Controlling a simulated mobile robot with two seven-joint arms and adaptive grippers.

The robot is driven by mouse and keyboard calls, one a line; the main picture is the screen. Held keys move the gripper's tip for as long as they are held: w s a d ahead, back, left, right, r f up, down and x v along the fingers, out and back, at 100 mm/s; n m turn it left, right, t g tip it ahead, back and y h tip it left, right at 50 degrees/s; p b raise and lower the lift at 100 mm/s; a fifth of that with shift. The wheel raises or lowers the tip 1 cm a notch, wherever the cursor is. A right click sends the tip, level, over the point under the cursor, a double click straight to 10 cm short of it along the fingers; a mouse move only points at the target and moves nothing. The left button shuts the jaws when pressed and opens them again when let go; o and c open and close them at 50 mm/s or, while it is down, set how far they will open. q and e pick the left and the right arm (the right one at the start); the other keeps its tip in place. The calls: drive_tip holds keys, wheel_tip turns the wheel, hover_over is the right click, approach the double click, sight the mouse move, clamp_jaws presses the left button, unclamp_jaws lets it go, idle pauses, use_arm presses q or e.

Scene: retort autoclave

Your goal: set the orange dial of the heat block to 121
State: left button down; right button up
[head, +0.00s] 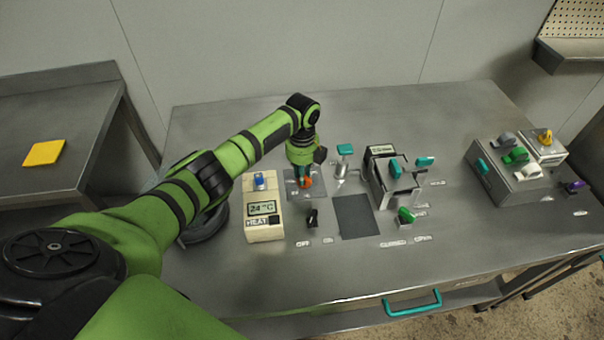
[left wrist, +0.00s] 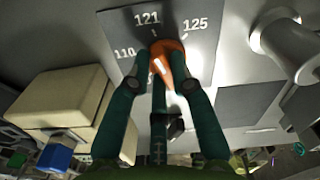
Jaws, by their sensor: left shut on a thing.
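The orange dial (head: 306,182) sits on a grey scale plate (head: 291,190) just right of the cream heat block (head: 264,232), whose display reads 24 °C. My left gripper (head: 304,172) reaches down onto the dial and is shut on it. In the left wrist view the dial (left wrist: 168,60) is between the fingertips of my left gripper (left wrist: 165,80), and the fingers hide part of it. The numbers 110, 121 and 125 show on the plate (left wrist: 118,22). The dial's upper end lies close below the 121 mark; its exact pointing is hard to tell. My right gripper is not in view.
A black switch (head: 312,217) stands in front of the dial. A teal-topped fitting (head: 345,150) and a metal box with teal handles (head: 393,180) stand to the right. A dark mat (head: 356,217) lies between. The table front is mostly clear.

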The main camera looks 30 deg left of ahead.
use_arm(q)
drive_tip(key=shift+m, duration=0.4)
drive_tip(key=c, duration=1.1)
unclamp_jaws()
wheel_tip(320, 180, up, 12)
